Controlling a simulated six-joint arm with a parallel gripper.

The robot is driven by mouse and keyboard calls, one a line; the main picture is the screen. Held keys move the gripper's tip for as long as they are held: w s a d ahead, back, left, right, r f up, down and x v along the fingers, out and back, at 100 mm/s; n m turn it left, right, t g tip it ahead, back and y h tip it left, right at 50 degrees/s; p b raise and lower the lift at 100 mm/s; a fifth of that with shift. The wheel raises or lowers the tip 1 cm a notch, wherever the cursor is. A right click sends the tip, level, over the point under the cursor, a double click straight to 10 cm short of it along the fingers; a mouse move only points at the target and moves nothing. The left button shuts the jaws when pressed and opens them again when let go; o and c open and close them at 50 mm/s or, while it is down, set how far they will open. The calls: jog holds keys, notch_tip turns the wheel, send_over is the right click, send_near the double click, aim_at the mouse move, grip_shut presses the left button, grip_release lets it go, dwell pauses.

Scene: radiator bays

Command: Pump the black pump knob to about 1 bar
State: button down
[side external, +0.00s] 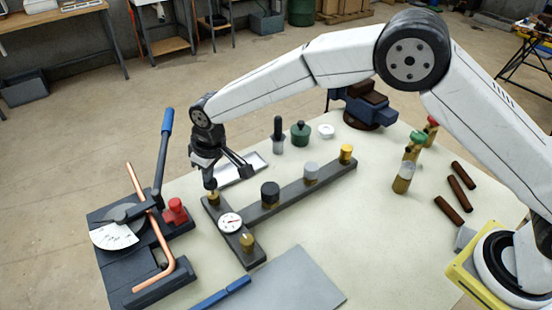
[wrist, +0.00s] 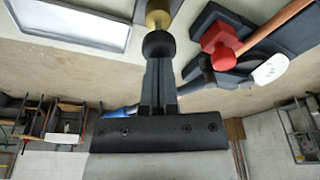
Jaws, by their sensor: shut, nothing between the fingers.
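A small black knob (side external: 210,184) sits on a brass post (side external: 214,199) at the far end of the short dark bar. It also shows in the wrist view (wrist: 158,45), above its brass stem (wrist: 158,18). My gripper (side external: 207,171) points down right over this knob. In the wrist view its fingers (wrist: 158,66) are together with nothing between them, and their tips meet or nearly meet the knob's top; I cannot tell whether they touch. A round white dial gauge (side external: 230,222) lies beside the post; its reading is too small to tell.
A dark manifold bar (side external: 292,190) carries a wider black cap (side external: 270,192), a grey cap and a yellow cap. A brass fitting (side external: 247,242) stands near the gauge. A pipe bender with a red knob (side external: 175,210) and blue-handled lever (side external: 166,124) stands close on the left.

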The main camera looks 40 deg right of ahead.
jog(key=shift+f, duration=0.3)
dwell(0.4)
jog(key=shift+w+v, duration=0.2)
jog(key=shift+v, duration=1)
jog(key=shift+a, duration=0.1)
